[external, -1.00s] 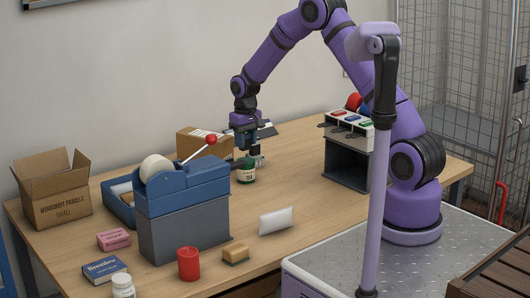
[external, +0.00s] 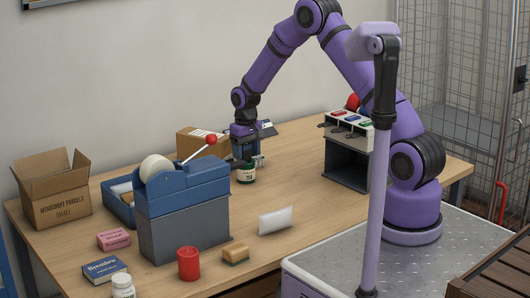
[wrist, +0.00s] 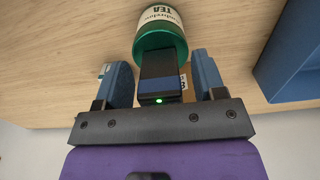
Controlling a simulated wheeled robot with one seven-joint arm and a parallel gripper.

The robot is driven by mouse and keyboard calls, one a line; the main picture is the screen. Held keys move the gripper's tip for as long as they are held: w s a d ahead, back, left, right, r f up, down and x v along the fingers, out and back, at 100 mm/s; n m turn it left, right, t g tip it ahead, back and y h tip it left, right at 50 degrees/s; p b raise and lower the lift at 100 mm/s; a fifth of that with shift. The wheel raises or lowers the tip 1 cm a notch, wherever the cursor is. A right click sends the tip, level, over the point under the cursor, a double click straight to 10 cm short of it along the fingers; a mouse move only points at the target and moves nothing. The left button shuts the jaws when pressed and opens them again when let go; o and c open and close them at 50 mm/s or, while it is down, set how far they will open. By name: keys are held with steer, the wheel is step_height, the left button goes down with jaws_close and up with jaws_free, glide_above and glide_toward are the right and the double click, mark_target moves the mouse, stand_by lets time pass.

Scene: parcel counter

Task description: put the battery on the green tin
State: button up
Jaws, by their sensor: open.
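The green tin (external: 246,175), a round tea tin with a cream label, stands upright on the table behind the blue dispenser. In the wrist view its green lid (wrist: 160,40) faces me. The battery (wrist: 160,72), a black block with a blue band and a lit green light, stands between my fingers, and its far end appears to meet the lid. My gripper (wrist: 163,80) is open, with a blue finger on each side of the battery and a narrow gap at each. In the external view my gripper (external: 249,158) is just above the tin; the battery is hard to make out there.
A cardboard parcel (external: 200,142) is close behind my gripper. A grey rack (external: 347,160) stands right. The table between tin and rack is clear.

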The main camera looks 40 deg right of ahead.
step_height(320, 180, up, 12)
steer(key=r, duration=0.1)
steer(key=s+d+r+t, duration=0.1)
steer(key=s+d+r, duration=0.1)
steer(key=s+r, duration=0.75)
steer(key=s+d+r+t, duration=0.15)
steer(key=s+r, duration=0.45)
steer(key=s, duration=0.6)
steer(key=s+d+r+t, duration=0.1)
steer(key=s+r+t, duration=0.1)
steer(key=s+r, duration=0.65)
steer(key=s+f, duration=0.4)
steer(key=s, duration=0.9)
steer(key=shift+s+d+f+t, duration=0.2)
steer(key=shift+s+t, duration=0.15)
steer(key=shift+s, duration=0.05)
